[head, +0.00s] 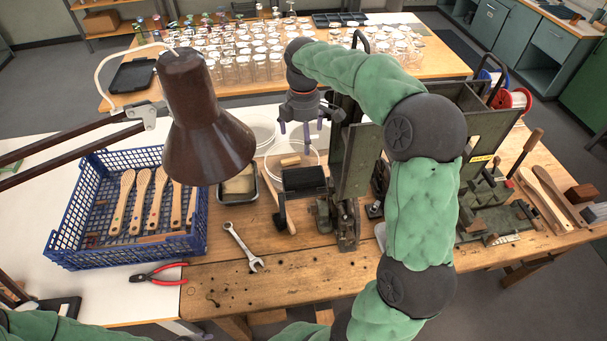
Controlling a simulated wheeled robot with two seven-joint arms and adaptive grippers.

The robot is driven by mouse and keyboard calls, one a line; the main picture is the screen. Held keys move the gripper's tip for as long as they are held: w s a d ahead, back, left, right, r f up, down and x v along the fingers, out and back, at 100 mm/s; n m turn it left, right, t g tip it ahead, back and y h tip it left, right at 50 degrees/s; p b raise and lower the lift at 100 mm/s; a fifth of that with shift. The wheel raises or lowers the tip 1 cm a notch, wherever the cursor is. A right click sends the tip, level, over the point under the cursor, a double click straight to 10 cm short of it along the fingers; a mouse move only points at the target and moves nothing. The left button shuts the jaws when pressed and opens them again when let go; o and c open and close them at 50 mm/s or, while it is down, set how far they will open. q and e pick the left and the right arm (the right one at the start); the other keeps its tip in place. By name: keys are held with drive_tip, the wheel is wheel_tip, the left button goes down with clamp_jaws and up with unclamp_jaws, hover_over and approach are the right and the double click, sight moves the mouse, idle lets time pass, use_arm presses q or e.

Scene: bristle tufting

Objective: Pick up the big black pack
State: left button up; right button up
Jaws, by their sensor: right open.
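The big black pack (303,180) is a dark block on the wooden bench, left of the green-grey machine's upright plates. My right gripper (303,138) points down just above it, with its fingers spread and nothing visible between them. A small gap seems to separate the fingers from the pack's top, though I cannot tell its exact depth. My left arm shows only in part at the bottom left edge, and its gripper is not visible.
The machine (358,160) stands close right of the pack. A hammer (281,206), a spanner (243,247), a small tray (239,187) and red pliers (158,274) lie to the left. A blue crate (75,225) holds brushes. A brown lamp (205,125) hangs over it.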

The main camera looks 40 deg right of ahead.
drive_tip(key=b, duration=0.5)
hover_over(303, 172)
wheel_tip(303, 172, down, 5)
wheel_tip(303, 172, down, 7)
drive_tip(key=shift+b, duration=0.9)
wheel_tip(303, 172, down, 5)
drive_tip(key=shift+f+b, duration=0.1)
drive_tip(key=shift+b, duration=0.7)
drive_tip(key=c, duration=1.1)
